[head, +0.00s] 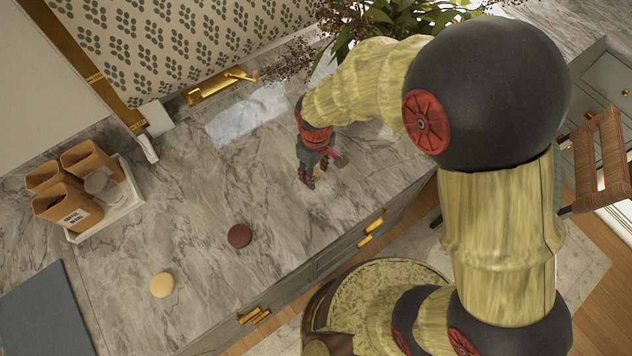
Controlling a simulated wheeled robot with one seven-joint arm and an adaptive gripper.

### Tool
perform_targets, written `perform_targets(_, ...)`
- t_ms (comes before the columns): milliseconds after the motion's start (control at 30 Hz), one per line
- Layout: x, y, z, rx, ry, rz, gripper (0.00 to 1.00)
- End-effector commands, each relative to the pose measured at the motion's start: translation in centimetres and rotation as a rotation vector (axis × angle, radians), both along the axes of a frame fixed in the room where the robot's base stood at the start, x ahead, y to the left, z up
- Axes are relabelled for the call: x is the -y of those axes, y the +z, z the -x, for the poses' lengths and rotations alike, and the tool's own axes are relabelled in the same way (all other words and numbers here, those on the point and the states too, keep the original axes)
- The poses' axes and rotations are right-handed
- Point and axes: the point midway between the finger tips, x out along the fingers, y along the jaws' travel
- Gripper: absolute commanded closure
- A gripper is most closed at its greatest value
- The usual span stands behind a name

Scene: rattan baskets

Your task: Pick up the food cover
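My gripper (322,173) points down over the marble counter, at the counter's middle. Its two dark fingers with red parts look spread apart. A small orange-brown bit (319,174) shows between or just behind the fingers. A faint pale patch lies on the counter below them. I cannot tell whether these belong to a clear food cover. No food cover can be made out with certainty in this view. Whether the fingers touch anything is too small to see.
A dark brown round piece (239,236) and a pale yellow one (162,285) lie on the marble counter (200,225). A white tray (120,212) holds brown containers (68,207) and a clear jar (98,184). A leafy plant (375,20) stands behind my arm.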

Motion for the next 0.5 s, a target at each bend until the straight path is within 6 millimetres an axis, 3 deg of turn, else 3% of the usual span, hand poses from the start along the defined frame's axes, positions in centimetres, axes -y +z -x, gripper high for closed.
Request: perform_targets(500, 0.01, 0.03, 0.01, 0.0, 0.0, 0.0, 0.9)
